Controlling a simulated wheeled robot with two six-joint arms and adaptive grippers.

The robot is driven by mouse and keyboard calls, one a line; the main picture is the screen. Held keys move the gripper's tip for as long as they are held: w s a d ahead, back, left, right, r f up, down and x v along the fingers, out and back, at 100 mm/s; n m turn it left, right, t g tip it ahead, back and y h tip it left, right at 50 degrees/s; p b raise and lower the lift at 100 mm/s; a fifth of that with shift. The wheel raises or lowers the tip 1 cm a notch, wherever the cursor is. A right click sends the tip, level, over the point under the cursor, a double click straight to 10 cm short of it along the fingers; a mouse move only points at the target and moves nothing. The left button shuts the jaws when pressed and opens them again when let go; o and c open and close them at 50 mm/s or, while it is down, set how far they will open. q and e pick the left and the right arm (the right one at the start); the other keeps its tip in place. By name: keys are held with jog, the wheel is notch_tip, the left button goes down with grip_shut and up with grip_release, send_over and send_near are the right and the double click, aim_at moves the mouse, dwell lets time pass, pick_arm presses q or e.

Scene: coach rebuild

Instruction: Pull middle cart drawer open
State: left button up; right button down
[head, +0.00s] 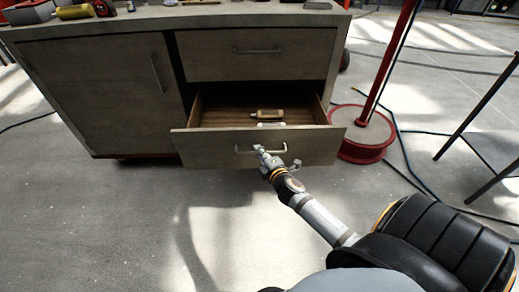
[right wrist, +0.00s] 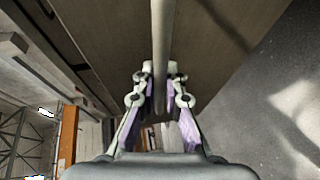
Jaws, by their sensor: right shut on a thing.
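The cart (head: 108,95) is a grey-brown cabinet with a door at left and drawers at right. Its lower visible drawer (head: 310,147) is pulled out, showing a wooden inside with a few small items (head: 267,114) in it. My right gripper (head: 262,150) is shut on the bar handle (head: 244,152) of that drawer. In the right wrist view the handle bar (right wrist: 161,50) runs between the fingers of the right gripper (right wrist: 160,90). The upper drawer (head: 215,57), with its own handle, is closed. My left gripper is not in view.
A red pole on a round red base (head: 362,135) stands just right of the cart. Cables (head: 415,170) lie on the floor, and a dark metal stand (head: 482,130) is at far right. Tools lie on the cart top. The floor in front is clear.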

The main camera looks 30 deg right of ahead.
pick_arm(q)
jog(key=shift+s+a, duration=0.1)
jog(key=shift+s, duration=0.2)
pick_arm(e)
jog(key=shift+s+a, duration=0.35)
jog(key=shift+s, duration=0.3)
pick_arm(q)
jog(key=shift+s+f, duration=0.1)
pick_arm(e)
jog(key=c, duration=1.4)
grip_release()
jog(key=v, duration=1.2)
